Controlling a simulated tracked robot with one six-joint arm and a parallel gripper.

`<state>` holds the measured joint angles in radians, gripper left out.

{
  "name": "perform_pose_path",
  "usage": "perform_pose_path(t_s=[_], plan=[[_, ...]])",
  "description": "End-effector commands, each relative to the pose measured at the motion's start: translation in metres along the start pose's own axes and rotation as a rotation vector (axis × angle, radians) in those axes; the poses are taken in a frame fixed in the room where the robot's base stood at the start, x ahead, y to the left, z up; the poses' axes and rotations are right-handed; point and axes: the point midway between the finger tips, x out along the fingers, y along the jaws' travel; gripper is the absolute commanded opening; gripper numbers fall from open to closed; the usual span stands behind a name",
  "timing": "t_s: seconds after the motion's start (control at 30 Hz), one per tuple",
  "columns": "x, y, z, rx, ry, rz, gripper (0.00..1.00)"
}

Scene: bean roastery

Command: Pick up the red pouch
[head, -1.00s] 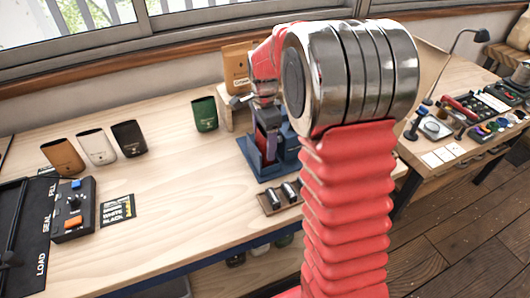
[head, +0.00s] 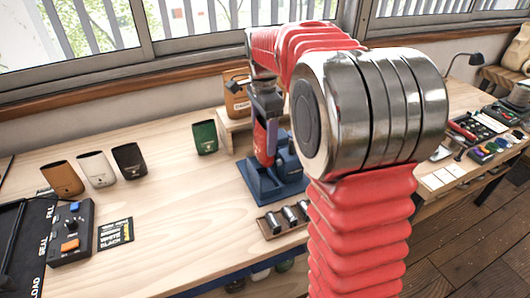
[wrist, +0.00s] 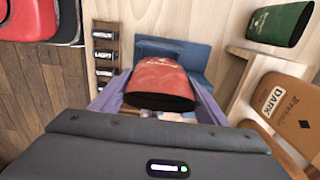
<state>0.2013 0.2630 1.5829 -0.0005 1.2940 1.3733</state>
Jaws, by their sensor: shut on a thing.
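The red pouch (head: 264,143) hangs from my gripper (head: 266,108) above the blue stand (head: 268,182) on the wooden bench. In the wrist view the red pouch (wrist: 162,82) sits upright between the two purple-grey fingers of my gripper (wrist: 155,95), which are shut on its sides. Its dark open mouth faces the wrist camera. The blue stand (wrist: 195,52) shows behind and below the pouch. The pouch's lower end is hard to make out in the head view.
A green pouch (head: 204,136) stands left of the blue stand; black (head: 129,159), white (head: 97,168) and brown (head: 62,179) pouches stand further left. A kraft bag (head: 237,98) is behind. A small rack of metal cylinders (head: 270,224) lies in front. The bench middle is clear.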

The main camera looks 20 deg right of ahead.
Motion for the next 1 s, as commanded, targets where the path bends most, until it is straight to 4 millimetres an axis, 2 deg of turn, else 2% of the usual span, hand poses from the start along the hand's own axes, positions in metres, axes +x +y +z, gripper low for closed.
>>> perform_pose_path(t_s=[0.03,0.2,0.4,1.0], plan=[[-0.013,-0.001,0.0,0.0,0.001,-0.004,0.44],[-0.044,0.0,0.0,0.0,0.0,0.0,0.44],[-0.064,0.0,0.0,0.0,-0.001,0.0,0.44],[-0.067,0.0,0.0,0.0,-0.001,0.002,0.44]])
